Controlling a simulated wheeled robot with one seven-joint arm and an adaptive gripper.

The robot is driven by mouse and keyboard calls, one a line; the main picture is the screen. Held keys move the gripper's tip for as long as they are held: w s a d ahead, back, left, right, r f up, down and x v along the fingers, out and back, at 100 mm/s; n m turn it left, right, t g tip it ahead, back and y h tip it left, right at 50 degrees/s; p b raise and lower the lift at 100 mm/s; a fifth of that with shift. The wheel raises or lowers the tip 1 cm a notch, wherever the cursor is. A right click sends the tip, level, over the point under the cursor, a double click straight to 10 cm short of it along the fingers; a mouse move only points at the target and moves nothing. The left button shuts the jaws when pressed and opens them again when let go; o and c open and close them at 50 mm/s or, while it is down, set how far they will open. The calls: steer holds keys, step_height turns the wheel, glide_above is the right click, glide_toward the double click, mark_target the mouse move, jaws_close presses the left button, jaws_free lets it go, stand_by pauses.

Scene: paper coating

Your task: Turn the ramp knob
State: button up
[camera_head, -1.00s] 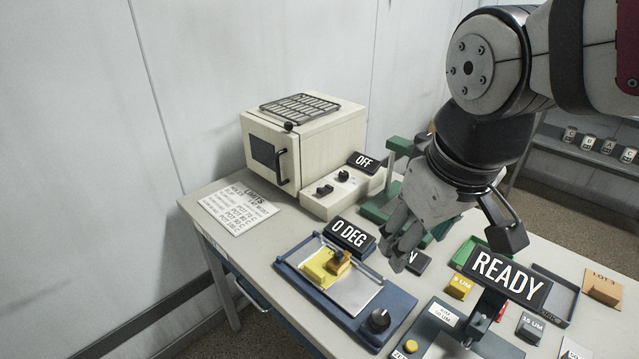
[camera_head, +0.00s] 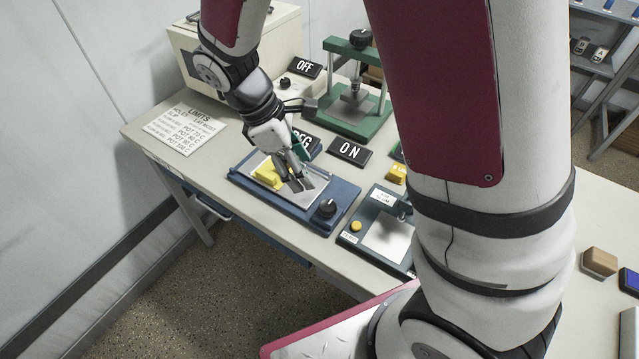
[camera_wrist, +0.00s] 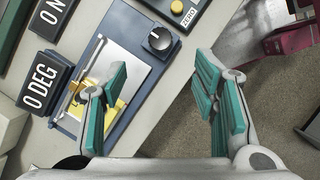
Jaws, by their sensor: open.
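A black round knob (camera_head: 327,208) stands on the front right corner of a blue ramp base (camera_head: 237,176), which I take to be the ramp. The knob also shows in the wrist view (camera_wrist: 158,40), with a white mark on its top. My gripper (camera_head: 301,184) hangs over the ramp's pale plate, left of the knob in the head view. In the wrist view my gripper (camera_wrist: 160,70) has its green-padded fingers wide apart and empty, with the knob beyond the gap. A yellow block (camera_head: 266,174) sits on the plate. The 0 DEG sign (camera_wrist: 42,87) is beside the ramp.
An ON sign (camera_head: 349,152) and a green press (camera_head: 345,115) stand behind the ramp. A device with a yellow button (camera_head: 356,226) is to its right. The oven control box, OFF sign (camera_head: 306,66) and limits sheet (camera_head: 186,131) are farther back. My arm hides the table's right middle.

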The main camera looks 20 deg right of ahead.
mark_target(328, 206)
steer(key=p+x, duration=0.1)
steer(key=x, duration=1.2)
steer(key=shift+d+f, duration=0.1)
steer(key=shift+f, duration=0.1)
steer(key=c, duration=1.2)
steer(key=shift+o, duration=0.2)
steer(key=shift+m, duration=0.4)
steer(key=m+g+y, duration=0.1)
steer(key=m, duration=0.3)
steer(key=shift+w+b, duration=0.1)
steer(key=shift+b, duration=0.25)
steer(key=m, duration=0.2)
steer(key=m+g+y, duration=0.1)
steer(key=m, duration=0.1)
steer(key=shift+y, duration=0.3)
steer(key=shift+m, duration=0.5)
